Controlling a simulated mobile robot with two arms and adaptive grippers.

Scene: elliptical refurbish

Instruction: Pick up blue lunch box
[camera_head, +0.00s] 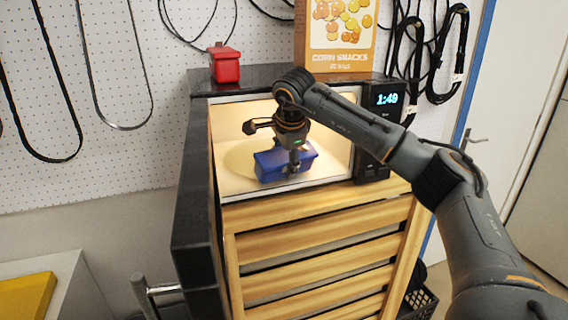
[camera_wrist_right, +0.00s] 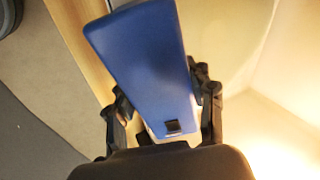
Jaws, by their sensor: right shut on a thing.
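The blue lunch box (camera_head: 271,168) is in the opening of a lit microwave (camera_head: 228,120), over its round plate (camera_head: 238,158). My right gripper (camera_head: 293,166) reaches down to it from above and is shut on it. In the right wrist view the blue lunch box (camera_wrist_right: 148,58) lies between the two dark fingers of my right gripper (camera_wrist_right: 162,112), one on each side. I cannot tell whether the box touches the plate. My left gripper is not in view.
The microwave's dark door (camera_head: 192,190) stands open at the left. A red box (camera_head: 225,66) and a corn snacks box (camera_head: 338,38) stand on top. A slatted wooden crate (camera_head: 320,255) is below the microwave. Black cables (camera_head: 408,50) hang on the pegboard.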

